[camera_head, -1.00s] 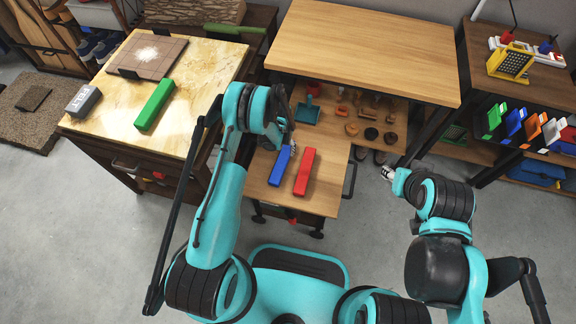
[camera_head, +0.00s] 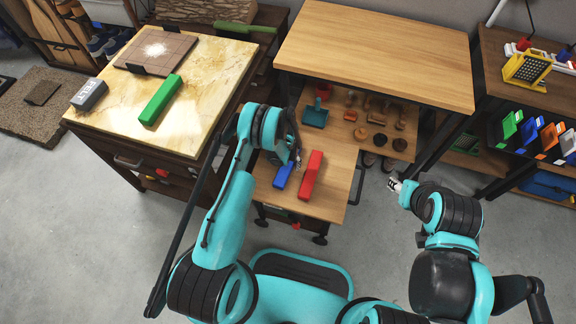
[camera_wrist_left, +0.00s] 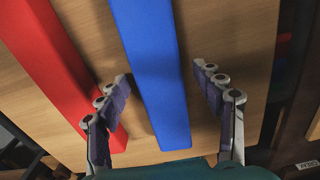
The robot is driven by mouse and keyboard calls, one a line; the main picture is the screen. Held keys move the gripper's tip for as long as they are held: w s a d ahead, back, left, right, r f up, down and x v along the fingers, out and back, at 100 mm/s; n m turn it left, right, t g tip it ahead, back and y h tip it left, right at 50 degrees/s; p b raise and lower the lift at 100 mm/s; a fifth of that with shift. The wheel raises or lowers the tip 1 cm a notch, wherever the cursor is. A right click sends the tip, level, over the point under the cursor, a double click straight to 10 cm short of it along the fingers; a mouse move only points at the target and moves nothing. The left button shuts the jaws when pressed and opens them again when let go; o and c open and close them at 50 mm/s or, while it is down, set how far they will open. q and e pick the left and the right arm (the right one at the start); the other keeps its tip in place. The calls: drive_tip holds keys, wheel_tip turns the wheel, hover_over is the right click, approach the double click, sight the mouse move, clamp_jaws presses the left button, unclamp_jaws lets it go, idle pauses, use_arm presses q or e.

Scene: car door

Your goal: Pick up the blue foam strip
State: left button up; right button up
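The blue foam strip (camera_head: 284,175) lies on the low wooden pull-out surface (camera_head: 325,205) in the head view, left of a red strip (camera_head: 311,175). My left gripper (camera_head: 297,160) hangs over the blue strip's far part and hides some of it. In the left wrist view the open fingers of the left gripper (camera_wrist_left: 160,80) stand on either side of the blue strip (camera_wrist_left: 155,65), with gaps to both. The red strip (camera_wrist_left: 50,70) lies just left of the left finger. My right gripper (camera_head: 394,184) is away to the right, over the floor, small and its fingers unclear.
A green strip (camera_head: 160,99) and a grey block (camera_head: 88,94) lie on the marble-topped table (camera_head: 205,110) at left. A blue-green dustpan (camera_head: 315,114) and several small brown pieces lie behind the strips. A higher wooden table (camera_head: 380,50) stands behind.

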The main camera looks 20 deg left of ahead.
use_arm(q)
drive_tip(key=c, duration=1.1)
